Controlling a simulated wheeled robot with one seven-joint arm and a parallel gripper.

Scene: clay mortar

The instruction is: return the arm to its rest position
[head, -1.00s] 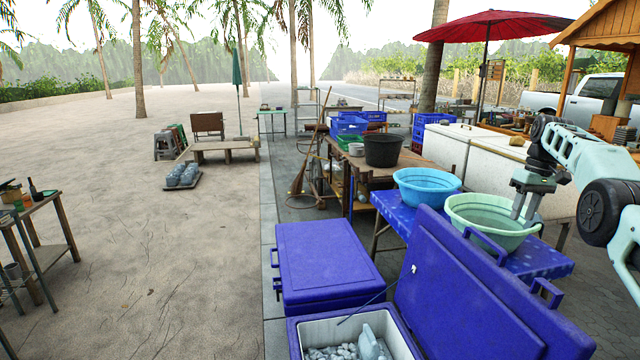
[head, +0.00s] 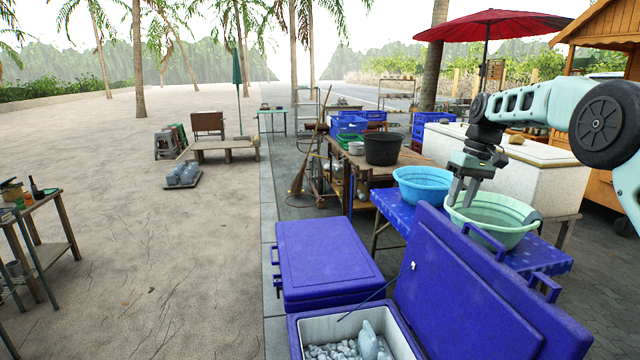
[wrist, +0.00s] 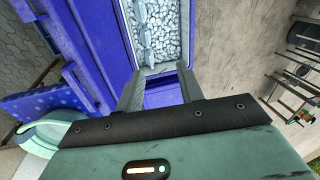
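My gripper (head: 464,194) hangs from my pale green and black arm at the right of the head view, fingers pointing down. In that view it overlaps the left part of a pale green basin (head: 495,215) on a blue-covered table (head: 384,205). I cannot tell its exact height over the basin. In the wrist view the two fingers of my gripper (wrist: 159,88) stand apart with nothing between them. Beyond them shows an open blue cooler with ice (wrist: 158,30).
The cooler's raised blue lid (head: 480,290) stands in front of the table. A closed blue cooler (head: 325,260) is left of it. A light blue basin (head: 425,185), a black tub (head: 382,149) and a white chest (head: 540,170) are near my arm. Open sand lies left.

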